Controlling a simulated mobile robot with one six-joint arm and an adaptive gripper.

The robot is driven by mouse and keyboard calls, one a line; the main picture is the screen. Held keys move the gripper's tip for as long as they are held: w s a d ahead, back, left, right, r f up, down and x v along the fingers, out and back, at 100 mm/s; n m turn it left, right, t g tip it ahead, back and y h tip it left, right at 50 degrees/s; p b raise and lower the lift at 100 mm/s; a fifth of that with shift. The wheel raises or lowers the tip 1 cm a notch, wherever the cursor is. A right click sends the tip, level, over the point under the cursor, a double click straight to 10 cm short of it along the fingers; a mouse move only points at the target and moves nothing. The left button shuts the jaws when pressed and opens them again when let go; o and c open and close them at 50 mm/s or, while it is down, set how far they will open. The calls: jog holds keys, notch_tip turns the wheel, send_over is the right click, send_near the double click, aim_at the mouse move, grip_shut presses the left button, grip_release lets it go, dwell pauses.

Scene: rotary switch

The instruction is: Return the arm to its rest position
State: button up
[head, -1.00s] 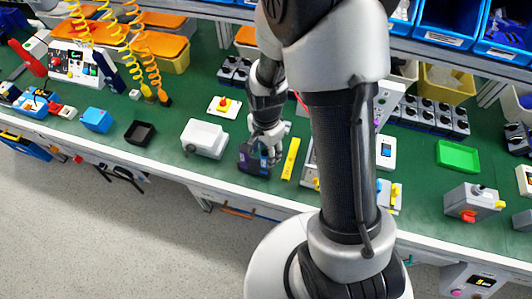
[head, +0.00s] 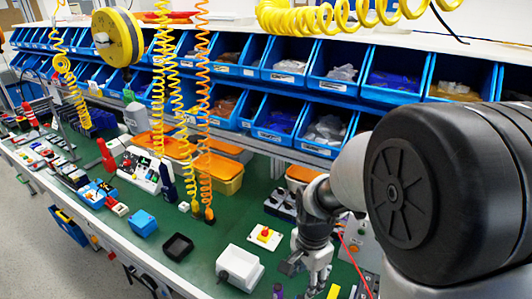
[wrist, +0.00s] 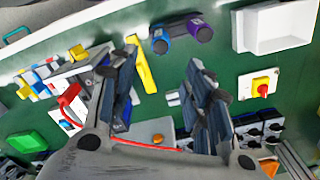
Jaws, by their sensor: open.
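My gripper (head: 312,276) hangs over the green workbench near its front edge, at the lower right of the head view. In the wrist view my gripper (wrist: 160,78) has its two dark fingers spread, with nothing between them. A dark purple-and-blue part (wrist: 181,34) lies on the bench beyond the fingers. A yellow strip (wrist: 143,64) lies beside it, partly close to the left finger in the picture. My large arm joint fills the right of the head view.
A white box (head: 239,267), a yellow-and-red button (head: 265,236), a black tray (head: 178,246) and a blue block (head: 143,222) stand left of my arm. Blue bins (head: 283,89) line the back. Coiled hoses (head: 202,130) hang over the bench. A red cable (wrist: 140,143) crosses near my fingers.

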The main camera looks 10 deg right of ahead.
jog(key=s+r+n+t, duration=0.4)
jog(key=s+r+n, duration=0.9)
jog(key=s+r, duration=0.2)
notch_tip(320, 180, up, 2)
jog(key=shift+s+a+r+t, duration=0.1)
jog(key=shift+s+a+t, duration=0.05)
jog(key=shift+t, duration=0.15)
